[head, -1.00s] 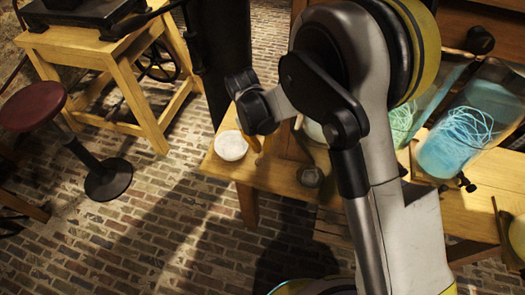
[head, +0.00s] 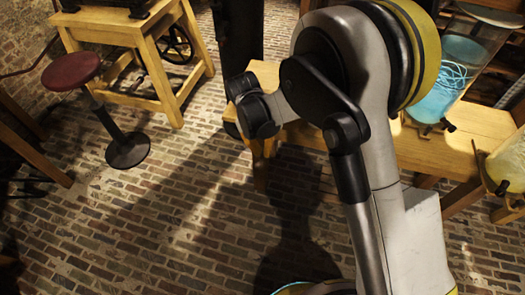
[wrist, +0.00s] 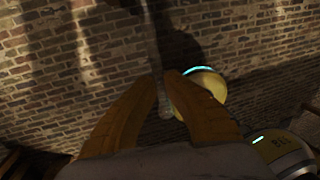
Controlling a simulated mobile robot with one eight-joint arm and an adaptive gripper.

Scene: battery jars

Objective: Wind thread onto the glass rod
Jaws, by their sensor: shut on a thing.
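My gripper (wrist: 167,88) shows in the wrist view with its two orange fingers closed on a slim, pale, translucent rod (wrist: 153,40), which looks like the glass rod. The rod runs from the top of the picture down between the fingertips, with its rounded lower end just below them, above the brick floor. I see no thread on it, but the view is dark. In the head view my arm hides most of the gripper and the rod. Light-blue tangled thread (head: 452,76) lies in a glass jar (head: 474,52) with blue contents at the upper right.
The wooden table (head: 425,145) stands behind my arm, with a yellowish jar (head: 508,160) at the right edge. A red stool (head: 72,70) and a wooden stand (head: 150,55) are at the upper left. The brick floor (head: 150,230) at lower left is clear.

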